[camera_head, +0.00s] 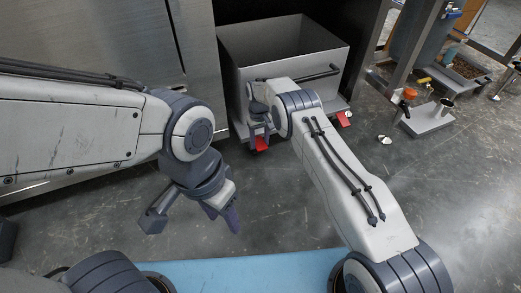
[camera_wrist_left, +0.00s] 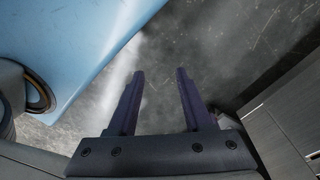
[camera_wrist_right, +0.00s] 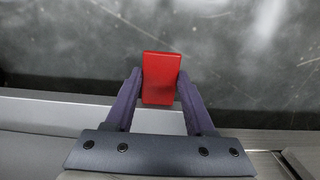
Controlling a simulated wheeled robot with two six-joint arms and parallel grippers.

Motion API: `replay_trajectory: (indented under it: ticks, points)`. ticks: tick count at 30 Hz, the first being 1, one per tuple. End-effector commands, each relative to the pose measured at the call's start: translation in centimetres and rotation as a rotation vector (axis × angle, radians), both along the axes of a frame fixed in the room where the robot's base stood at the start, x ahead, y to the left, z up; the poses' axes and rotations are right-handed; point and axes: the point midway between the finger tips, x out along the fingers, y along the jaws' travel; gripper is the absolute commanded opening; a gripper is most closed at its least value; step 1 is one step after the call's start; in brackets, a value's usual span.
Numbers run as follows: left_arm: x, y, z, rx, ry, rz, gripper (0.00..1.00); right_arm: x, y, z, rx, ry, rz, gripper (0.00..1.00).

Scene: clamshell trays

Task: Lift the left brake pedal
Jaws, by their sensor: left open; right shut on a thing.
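The left brake pedal (camera_head: 261,143) is a small red plate low at the front left of a grey metal cart (camera_head: 236,88). My right gripper (camera_head: 258,132) is at this pedal. In the right wrist view the red pedal (camera_wrist_right: 161,80) sits between the two fingers of my right gripper (camera_wrist_right: 160,90), which are closed on its sides. A second red pedal (camera_head: 344,119) shows at the cart's front right. My left gripper (camera_head: 192,217) is open and empty, hanging over the floor well away from the cart. In the left wrist view its fingers (camera_wrist_left: 158,85) are apart with only floor between them.
The cart has a dark handle bar (camera_head: 318,76) across its front and stands in a recess beside a large metal panel (camera_head: 90,45). A grey platform with bottles (camera_head: 428,119) stands at the right. The grey floor (camera_head: 250,210) before the cart is mostly clear.

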Motion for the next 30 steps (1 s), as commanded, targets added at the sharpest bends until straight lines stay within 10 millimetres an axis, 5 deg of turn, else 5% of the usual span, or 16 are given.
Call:
replay_trajectory:
  ticks: [4, 17, 21, 30]
  points:
    - [0.0, 0.0, -2.1, 0.0, 0.0, 0.0, 0.5, 0.4, 0.5, 0.1, -0.002, 0.016, 0.005, 0.0]
    - [0.0, 0.0, -2.2, 0.0, 0.0, 0.0, 0.5, 0.2, 0.4, 0.8, -0.007, 0.034, 0.003, 0.0]
    - [0.3, 0.0, -2.2, 0.009, 0.004, 0.0, 0.0, 0.2, 0.4, 0.8, -0.007, 0.034, 0.002, 0.0]
    - [4.7, 0.5, -3.8, 0.184, 0.102, -0.021, 0.0, 0.2, 0.4, 0.9, -0.007, 0.035, 0.001, 0.0]
